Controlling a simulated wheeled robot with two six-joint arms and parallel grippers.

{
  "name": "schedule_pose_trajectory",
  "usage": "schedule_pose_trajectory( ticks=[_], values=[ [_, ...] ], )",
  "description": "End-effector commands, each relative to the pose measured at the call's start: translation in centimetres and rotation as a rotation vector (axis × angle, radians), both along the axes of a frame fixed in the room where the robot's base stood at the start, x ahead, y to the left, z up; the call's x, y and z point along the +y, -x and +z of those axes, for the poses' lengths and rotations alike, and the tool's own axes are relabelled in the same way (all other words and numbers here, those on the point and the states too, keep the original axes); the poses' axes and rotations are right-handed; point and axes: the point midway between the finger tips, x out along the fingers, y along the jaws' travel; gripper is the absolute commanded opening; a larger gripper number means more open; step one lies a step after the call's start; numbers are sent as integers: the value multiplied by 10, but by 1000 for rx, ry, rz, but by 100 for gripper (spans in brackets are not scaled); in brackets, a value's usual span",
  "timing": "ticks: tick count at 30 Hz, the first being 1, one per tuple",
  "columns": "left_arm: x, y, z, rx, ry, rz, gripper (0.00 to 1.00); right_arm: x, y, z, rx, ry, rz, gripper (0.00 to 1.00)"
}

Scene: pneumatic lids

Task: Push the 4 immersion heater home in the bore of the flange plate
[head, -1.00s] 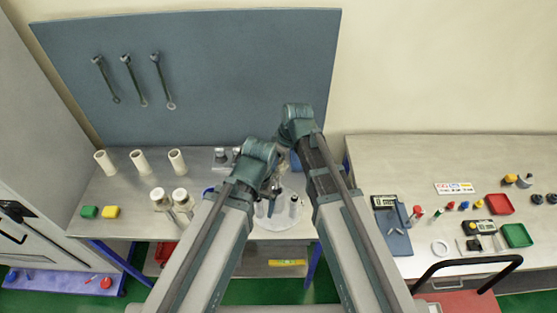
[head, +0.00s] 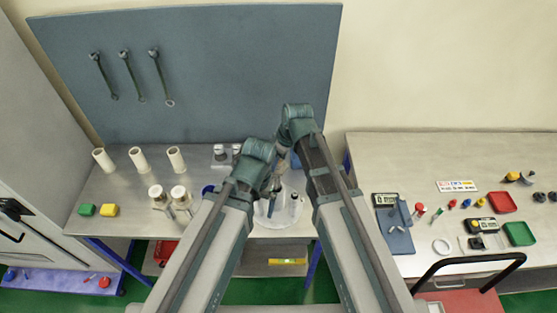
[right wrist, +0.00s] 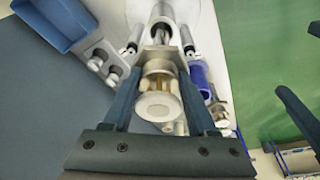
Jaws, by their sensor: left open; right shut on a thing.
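My right gripper (right wrist: 158,100) is shut on the heater (right wrist: 158,106), which has a round grey cap, brass-coloured pins and a squarish metal collar. Beyond the collar, a shiny metal shaft runs towards a pale round disc (right wrist: 205,20), which looks like the flange plate. The bore is hidden, and I cannot tell how deep the heater sits. In the head view the pale disc (head: 283,220) lies on the left bench below my grippers. My left gripper (head: 272,186) is open near the disc, partly hidden by its arm. My right gripper is hidden there behind the arms.
Upright metal parts (right wrist: 131,48) stand beside the heater. White tubes (head: 138,158) and jars (head: 180,195) stand on the left bench. The right bench (head: 370,160) holds small parts and trays.

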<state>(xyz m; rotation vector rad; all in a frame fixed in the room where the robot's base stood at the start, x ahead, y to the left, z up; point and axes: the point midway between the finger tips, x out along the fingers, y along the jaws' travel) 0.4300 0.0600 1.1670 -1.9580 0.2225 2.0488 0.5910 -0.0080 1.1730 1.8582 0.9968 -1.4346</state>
Motion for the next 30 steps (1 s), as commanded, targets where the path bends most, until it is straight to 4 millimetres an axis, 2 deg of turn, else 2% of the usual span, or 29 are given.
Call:
schedule_pose_trajectory(
  ticks=[30],
  values=[
    [0, 0, -22, -1, 0, 1, 100, 0, 0, -22, -1, -1, 0, 0]
  ],
)
